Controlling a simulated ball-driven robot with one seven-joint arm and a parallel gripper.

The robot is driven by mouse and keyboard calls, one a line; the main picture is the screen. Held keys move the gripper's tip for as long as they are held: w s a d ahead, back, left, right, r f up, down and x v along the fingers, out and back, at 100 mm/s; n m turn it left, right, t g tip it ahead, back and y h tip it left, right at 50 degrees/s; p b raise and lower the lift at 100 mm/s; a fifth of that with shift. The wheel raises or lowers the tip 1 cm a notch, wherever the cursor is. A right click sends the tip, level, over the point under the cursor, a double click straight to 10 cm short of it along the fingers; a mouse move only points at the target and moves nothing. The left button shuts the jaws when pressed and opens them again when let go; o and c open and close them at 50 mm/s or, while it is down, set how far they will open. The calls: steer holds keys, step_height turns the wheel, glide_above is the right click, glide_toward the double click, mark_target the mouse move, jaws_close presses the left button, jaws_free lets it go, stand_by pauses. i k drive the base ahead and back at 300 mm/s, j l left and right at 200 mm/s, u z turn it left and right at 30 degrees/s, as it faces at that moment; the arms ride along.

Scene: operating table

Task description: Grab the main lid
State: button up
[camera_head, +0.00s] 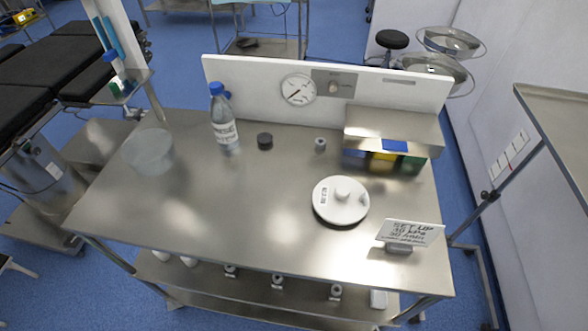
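The main lid appears to be the round white lid (341,200) with a raised knob (343,189) at its centre. It lies on the steel table (230,205), right of the middle, with a dark rim or shadow along its lower edge. Small dark print shows on its left side. Nothing covers it. My gripper is not in view.
A bottle with a blue cap (224,122), a clear bowl (149,151), a small black cylinder (265,140) and a small grey piece (320,144) stand on the table. A steel box (394,127) with coloured items is behind the lid. A sign (410,232) stands front right.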

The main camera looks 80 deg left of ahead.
mark_target(339, 200)
steer(key=j+u, duration=0.15)
steer(key=u, duration=1.35)
steer(key=i+l, duration=0.05)
steer(key=l, duration=0.05)
